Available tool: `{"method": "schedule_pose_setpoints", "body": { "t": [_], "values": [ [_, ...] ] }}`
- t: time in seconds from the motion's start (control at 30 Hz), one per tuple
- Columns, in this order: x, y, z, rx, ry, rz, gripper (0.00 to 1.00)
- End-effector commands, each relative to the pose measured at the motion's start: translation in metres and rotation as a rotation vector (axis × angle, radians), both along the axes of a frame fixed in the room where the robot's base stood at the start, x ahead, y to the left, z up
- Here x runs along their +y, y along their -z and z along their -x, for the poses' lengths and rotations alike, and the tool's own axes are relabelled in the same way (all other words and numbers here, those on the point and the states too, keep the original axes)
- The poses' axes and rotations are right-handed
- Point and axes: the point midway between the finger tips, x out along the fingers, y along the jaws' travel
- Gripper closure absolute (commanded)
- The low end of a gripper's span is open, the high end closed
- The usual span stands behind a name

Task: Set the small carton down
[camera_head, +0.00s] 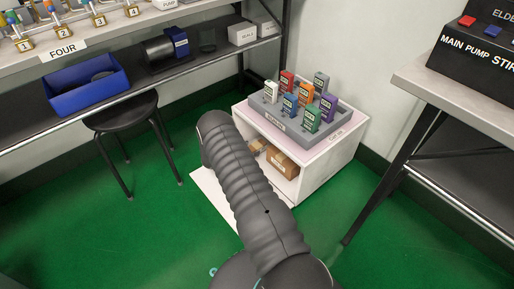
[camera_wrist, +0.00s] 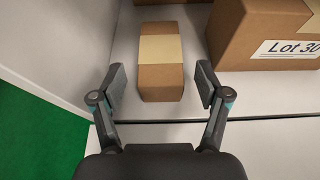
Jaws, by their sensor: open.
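The small carton (camera_wrist: 161,78), brown with a pale tape band, rests on the white shelf (camera_wrist: 130,108) inside the low cabinet. My gripper (camera_wrist: 161,82) is open in the wrist view, with one finger on each side of the carton's near half. A gap shows between the carton and each finger. In the head view my arm hides the gripper, and brown cartons (camera_head: 283,162) show in the cabinet's open front.
A larger carton (camera_wrist: 262,36) marked "Lot 30" stands right of the small one, and another brown edge shows behind. The cabinet's side wall (camera_wrist: 70,45) is close on the left. A grey tray of coloured testers (camera_head: 270,117) sits on the cabinet top; a stool (camera_head: 122,115) stands left.

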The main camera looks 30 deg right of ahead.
Motion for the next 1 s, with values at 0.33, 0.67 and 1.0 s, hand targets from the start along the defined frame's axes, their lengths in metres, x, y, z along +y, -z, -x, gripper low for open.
{"method": "schedule_pose_setpoints", "body": {
  "t": [0.33,0.67,1.0],
  "values": [
    [0.052,-0.022,0.007,0.0,-0.001,0.0,0.25],
    [0.064,-0.07,0.006,-0.066,0.063,-0.036,0.25],
    [0.08,-0.213,0.028,-0.303,0.296,-0.199,0.25]
  ]
}}
